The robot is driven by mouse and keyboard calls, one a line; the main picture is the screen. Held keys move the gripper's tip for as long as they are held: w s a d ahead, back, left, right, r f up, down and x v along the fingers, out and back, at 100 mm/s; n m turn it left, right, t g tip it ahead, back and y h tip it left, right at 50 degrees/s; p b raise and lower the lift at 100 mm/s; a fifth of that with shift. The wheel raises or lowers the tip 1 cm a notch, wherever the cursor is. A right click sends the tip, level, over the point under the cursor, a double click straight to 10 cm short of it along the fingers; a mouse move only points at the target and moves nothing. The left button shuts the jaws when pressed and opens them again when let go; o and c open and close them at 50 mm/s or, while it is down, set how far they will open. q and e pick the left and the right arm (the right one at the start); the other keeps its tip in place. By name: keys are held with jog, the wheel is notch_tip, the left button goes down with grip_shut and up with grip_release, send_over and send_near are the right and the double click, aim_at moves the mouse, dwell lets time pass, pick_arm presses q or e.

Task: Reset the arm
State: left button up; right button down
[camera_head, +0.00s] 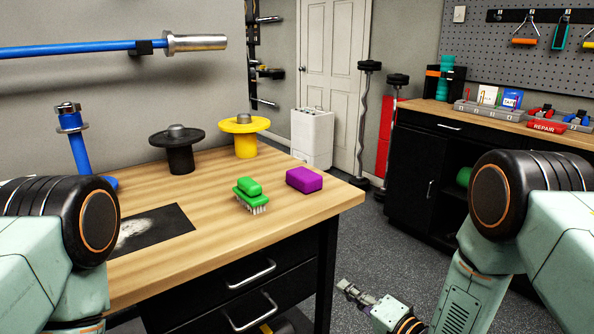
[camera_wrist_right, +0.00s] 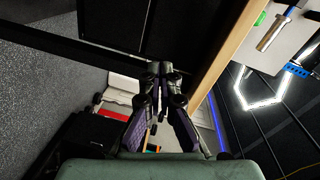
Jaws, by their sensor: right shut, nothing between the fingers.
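My right gripper (camera_head: 357,295) shows low in the head view, to the right of the workbench and below its top. It is shut and empty; its closed fingers also show in the right wrist view (camera_wrist_right: 163,72). My left arm comes in at the left edge of the head view, but its gripper is out of view. On the wooden workbench (camera_head: 300,215) are a green brush (camera_head: 249,195) and a purple block (camera_head: 304,179). A black mat (camera_head: 165,238) with a white powdery patch lies to their left.
A black spool-shaped holder (camera_head: 178,155), a yellow one (camera_head: 244,142) and a blue stand (camera_head: 78,150) are at the back of the workbench. A second bench (camera_head: 425,150) stands at the right, with a pegboard behind it. Open grey floor (camera_head: 400,235) lies between the benches.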

jog(key=s+d+f+n+g+h, duration=0.3)
jog(key=s+f, duration=0.4)
jog(key=s, duration=0.1)
jog(key=s+d+f+n+g+h, duration=0.3)
jog(key=s+d+f+g+h, duration=0.1)
jog(key=s+f, duration=0.4)
jog(key=s+d+f+n+g+h, duration=0.1)
jog(key=s+g, duration=0.6)
jog(key=s, duration=1.5)
jog(key=shift+s+d+f+n+h, duration=0.15)
jog(key=shift+s+d+n+h, duration=0.2)
jog(key=shift+d+h, duration=0.55)
